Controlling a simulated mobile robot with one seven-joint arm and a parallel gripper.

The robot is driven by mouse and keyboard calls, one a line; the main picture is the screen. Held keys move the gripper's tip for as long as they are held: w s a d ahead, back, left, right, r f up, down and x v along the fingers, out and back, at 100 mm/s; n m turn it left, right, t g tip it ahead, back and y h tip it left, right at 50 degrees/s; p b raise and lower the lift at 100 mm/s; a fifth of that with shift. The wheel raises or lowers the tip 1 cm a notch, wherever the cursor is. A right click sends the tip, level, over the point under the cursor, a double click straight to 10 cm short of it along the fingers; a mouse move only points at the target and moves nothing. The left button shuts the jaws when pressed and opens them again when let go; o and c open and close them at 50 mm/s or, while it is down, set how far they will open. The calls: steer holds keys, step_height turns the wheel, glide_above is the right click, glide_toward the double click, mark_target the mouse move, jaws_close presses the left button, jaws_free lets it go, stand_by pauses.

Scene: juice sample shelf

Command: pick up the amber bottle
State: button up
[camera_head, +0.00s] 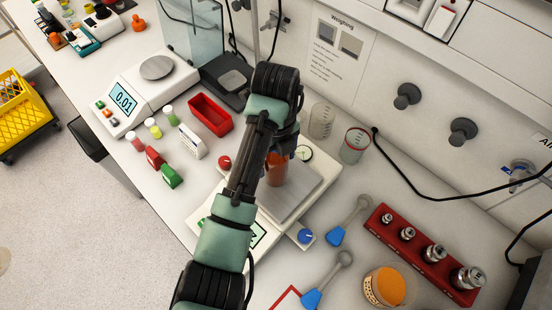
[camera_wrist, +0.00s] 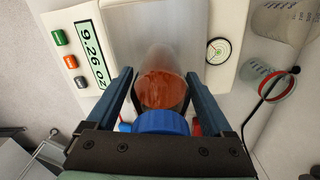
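The amber bottle (camera_wrist: 162,90) has orange-brown contents and a blue cap (camera_wrist: 162,122). It stands on the metal pan of the larger scale, and in the head view its body (camera_head: 277,168) shows just below my wrist. My gripper (camera_wrist: 161,72) reaches over it with one finger on each side. Slim gaps show between the fingers and the bottle near the cap; contact at the fingertips is hard to judge. In the head view my arm hides the cap and most of the fingers.
The larger scale (camera_head: 314,187) shows 9.26 oz in the wrist view. Two clear beakers (camera_head: 321,121) (camera_head: 355,146) stand close to its right, by the wall. A red tray (camera_head: 209,115), small vials and a second scale (camera_head: 158,85) are at left. A red weight rack (camera_head: 424,253) is at right.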

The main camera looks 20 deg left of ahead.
jaws_close()
